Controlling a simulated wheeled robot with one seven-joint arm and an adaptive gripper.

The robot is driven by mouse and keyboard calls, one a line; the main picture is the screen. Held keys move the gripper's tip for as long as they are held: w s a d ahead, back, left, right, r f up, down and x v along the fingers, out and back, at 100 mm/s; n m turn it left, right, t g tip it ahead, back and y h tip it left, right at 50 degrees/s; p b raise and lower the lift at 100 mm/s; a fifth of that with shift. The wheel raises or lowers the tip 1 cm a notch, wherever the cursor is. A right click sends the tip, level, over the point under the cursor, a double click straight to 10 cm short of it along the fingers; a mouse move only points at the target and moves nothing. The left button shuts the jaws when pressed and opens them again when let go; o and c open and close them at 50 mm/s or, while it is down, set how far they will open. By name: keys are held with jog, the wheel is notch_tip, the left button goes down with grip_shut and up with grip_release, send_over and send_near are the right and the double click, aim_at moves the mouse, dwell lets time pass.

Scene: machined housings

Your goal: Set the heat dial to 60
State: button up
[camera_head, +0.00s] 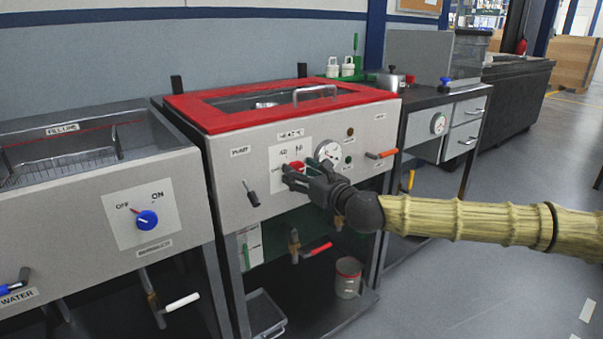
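The heat dial (297,165) is a red knob on a white plate under a "HEAT °C" label (290,134), on the front of the red-topped tank (233,178). Printed numbers show above the knob, too small to read surely. My black gripper (287,176) is at the dial, with its fingers in front of the knob's lower part. It hides part of the knob and plate, so the dial's pointer cannot be made out. I cannot tell whether the fingers touch the knob or how far apart they are.
A round gauge (328,151) sits close right of the dial. A black lever (250,193) is to its left and an orange-handled valve (381,154) to its right. The left tank has a blue OFF/ON knob (147,220). A red-handled tap (316,249) hangs below. Open floor lies at right.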

jog(key=v, duration=1.2)
jog(key=shift+a, duration=0.1)
